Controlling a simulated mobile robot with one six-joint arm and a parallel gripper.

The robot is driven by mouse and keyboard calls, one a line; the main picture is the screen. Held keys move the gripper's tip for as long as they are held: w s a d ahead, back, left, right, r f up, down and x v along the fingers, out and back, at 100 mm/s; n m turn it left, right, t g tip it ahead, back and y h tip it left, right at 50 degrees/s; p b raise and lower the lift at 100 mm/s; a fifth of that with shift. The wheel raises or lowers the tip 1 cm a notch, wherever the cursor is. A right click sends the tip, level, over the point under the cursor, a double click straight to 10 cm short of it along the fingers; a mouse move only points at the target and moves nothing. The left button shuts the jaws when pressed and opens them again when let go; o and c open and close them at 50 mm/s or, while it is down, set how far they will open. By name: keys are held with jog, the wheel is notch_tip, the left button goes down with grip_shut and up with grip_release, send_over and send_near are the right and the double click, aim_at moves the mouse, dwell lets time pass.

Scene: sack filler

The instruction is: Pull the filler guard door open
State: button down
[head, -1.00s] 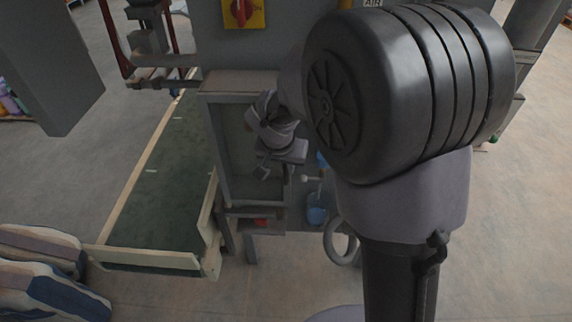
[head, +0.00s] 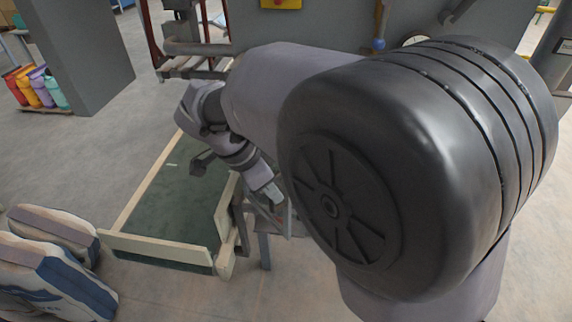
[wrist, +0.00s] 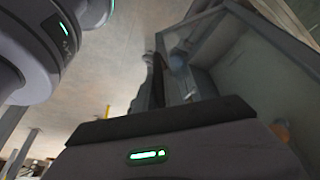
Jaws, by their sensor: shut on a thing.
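In the wrist view the filler guard door (wrist: 262,65) shows as a grey-framed, see-through panel at upper right, standing at an angle to the grey frame beside it. My gripper (wrist: 156,82) is shut at the door's edge, on what seems to be its handle; the grip itself is largely hidden behind the gripper body. In the head view my gripper (head: 277,203) is low in front of the filler, just right of the conveyor. My arm hides most of the door and the handle there.
A green conveyor bed (head: 172,200) with pale rails lies left of the filler. Filled sacks (head: 50,265) lie at lower left. A grey column (head: 85,60) and several coloured containers (head: 42,88) stand at upper left. Bare floor shows in front of the filler.

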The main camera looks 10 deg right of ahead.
jog(key=a+m+g+p, duration=0.2)
jog(key=a+m, duration=0.3)
jog(key=a, duration=0.4)
jog(key=shift+s+a+m+p, duration=0.3)
jog(key=shift+s+a, duration=0.1)
jog(key=shift+s, duration=0.05)
jog(key=c, duration=1.5)
grip_release()
jog(key=shift+o, duration=0.2)
jog(key=p+v, duration=0.9)
jog(key=v, duration=0.8)
jog(key=shift+r, duration=0.2)
